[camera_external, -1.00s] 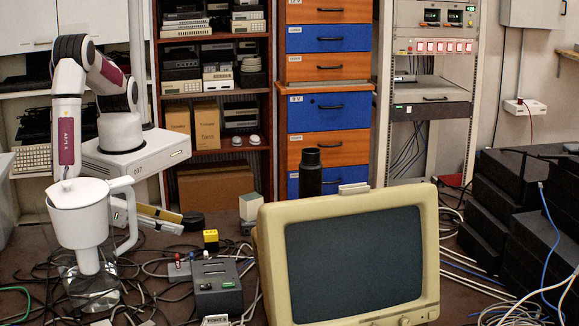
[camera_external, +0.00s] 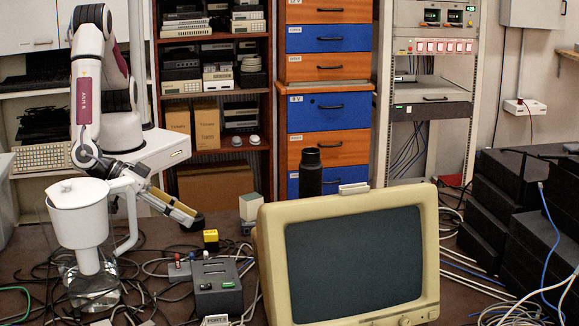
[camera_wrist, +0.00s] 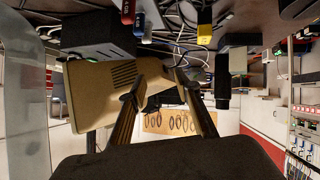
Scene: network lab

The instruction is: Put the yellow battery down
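The yellow battery (camera_external: 211,240) stands upright on the table behind the grey box, in the middle of the external view. It also shows at the top of the wrist view (camera_wrist: 204,28). My gripper (camera_external: 190,213) is to the left of the battery and a little higher, apart from it, and slants down to the right behind the white jug. In the wrist view the two fingers of my gripper (camera_wrist: 161,79) stand apart, with nothing seen between them.
The white jug (camera_external: 78,225) stands at the left, before my arm. A grey box (camera_external: 217,293) and a beige monitor (camera_external: 265,250) stand in front. A black cylinder (camera_external: 310,175) stands behind the monitor. Loose cables (camera_external: 150,275) cover much of the table.

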